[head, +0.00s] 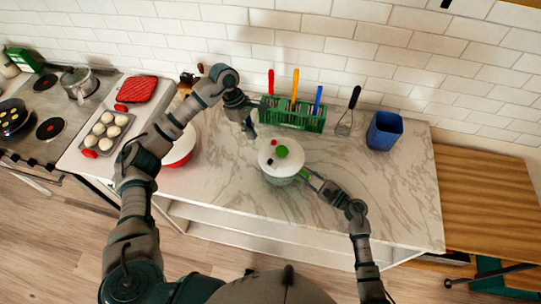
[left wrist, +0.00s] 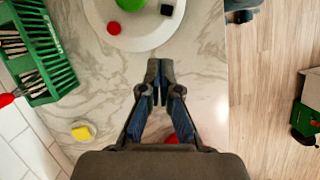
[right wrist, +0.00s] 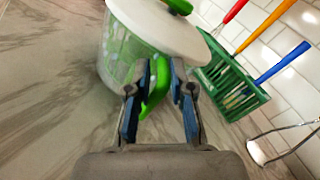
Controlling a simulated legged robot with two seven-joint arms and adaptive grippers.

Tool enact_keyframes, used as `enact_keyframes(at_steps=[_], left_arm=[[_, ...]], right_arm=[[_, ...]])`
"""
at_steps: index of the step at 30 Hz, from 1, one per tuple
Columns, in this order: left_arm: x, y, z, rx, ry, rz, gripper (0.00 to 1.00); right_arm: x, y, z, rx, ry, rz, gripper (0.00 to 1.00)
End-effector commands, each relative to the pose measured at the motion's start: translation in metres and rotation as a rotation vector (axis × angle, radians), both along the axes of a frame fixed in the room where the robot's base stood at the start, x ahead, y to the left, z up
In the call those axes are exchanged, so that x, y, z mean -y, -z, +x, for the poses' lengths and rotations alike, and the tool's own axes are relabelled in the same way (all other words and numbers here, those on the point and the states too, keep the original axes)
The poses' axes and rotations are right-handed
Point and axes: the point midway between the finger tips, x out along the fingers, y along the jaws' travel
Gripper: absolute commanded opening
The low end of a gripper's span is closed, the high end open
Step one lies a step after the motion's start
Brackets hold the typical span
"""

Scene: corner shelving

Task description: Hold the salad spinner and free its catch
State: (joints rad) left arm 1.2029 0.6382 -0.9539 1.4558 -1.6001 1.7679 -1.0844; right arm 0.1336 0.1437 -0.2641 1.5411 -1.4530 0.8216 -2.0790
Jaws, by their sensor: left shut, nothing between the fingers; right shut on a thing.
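The salad spinner (head: 282,168) stands upright on the marble counter, with a white lid, a green knob (head: 282,151), a small red button (left wrist: 113,28) and a small black block (left wrist: 166,10) on top. I cannot tell which of these is the catch. My right gripper (head: 308,176) is shut on the spinner's green handle (right wrist: 157,85), at the spinner's right side. My left gripper (head: 253,136) is shut and empty, just to the left of the lid and apart from it. In the left wrist view its closed fingertips (left wrist: 160,72) point toward the lid's white edge.
A green rack (head: 292,122) with red, orange and blue handled tools stands behind the spinner. A red-and-white bowl (head: 180,150) is left, partly behind my left arm.

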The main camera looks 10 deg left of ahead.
Motion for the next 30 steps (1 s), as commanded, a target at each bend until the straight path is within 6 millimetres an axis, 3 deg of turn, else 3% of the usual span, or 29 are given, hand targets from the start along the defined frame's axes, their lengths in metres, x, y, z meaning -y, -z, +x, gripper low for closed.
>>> enact_keyframes(at_steps=[6, 20, 25, 30], left_arm=[[-0.025, -0.006, 0.014, 0.000, 0.139, -0.033, 0.00], [-0.025, -0.001, 0.014, 0.000, 0.157, -0.038, 0.00], [-0.018, 0.021, 0.010, -0.001, 0.158, -0.038, 0.00], [-0.005, 0.055, 0.004, -0.001, 0.157, -0.038, 0.00]], right_arm=[[0.000, 0.002, 0.000, 0.000, 0.001, -0.004, 0.00], [0.000, 0.002, -0.001, 0.000, 0.001, -0.005, 0.00], [0.000, 0.002, -0.001, 0.000, 0.000, -0.004, 0.00], [0.000, 0.002, -0.001, 0.000, 0.000, -0.004, 0.00]])
